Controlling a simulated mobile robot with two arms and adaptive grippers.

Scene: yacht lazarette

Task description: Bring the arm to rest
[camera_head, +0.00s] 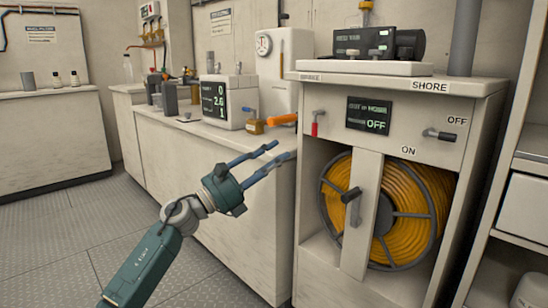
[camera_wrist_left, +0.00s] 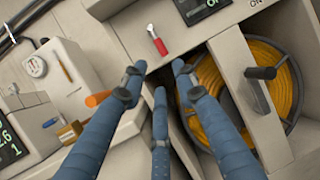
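My left gripper (camera_head: 281,151) is in the middle of the head view, raised in front of the white counter, its arm coming up from the bottom left. Its blue fingers are spread apart with nothing between them. In the left wrist view the gripper (camera_wrist_left: 158,76) shows its separate fingers pointing toward the shore-power cabinet (camera_head: 400,91), with a gap between the tips. The fingers appear clear of the cabinet in the head view. My right gripper is in neither view.
The cabinet holds a yellow cable reel (camera_head: 412,190), a black crank handle (camera_head: 352,196), a red-handled lever (camera_head: 315,123) and a black switch handle (camera_head: 440,134). A display box (camera_head: 221,101) stands on the counter. Shelves (camera_head: 520,205) stand at right. The floor (camera_head: 80,235) at left is clear.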

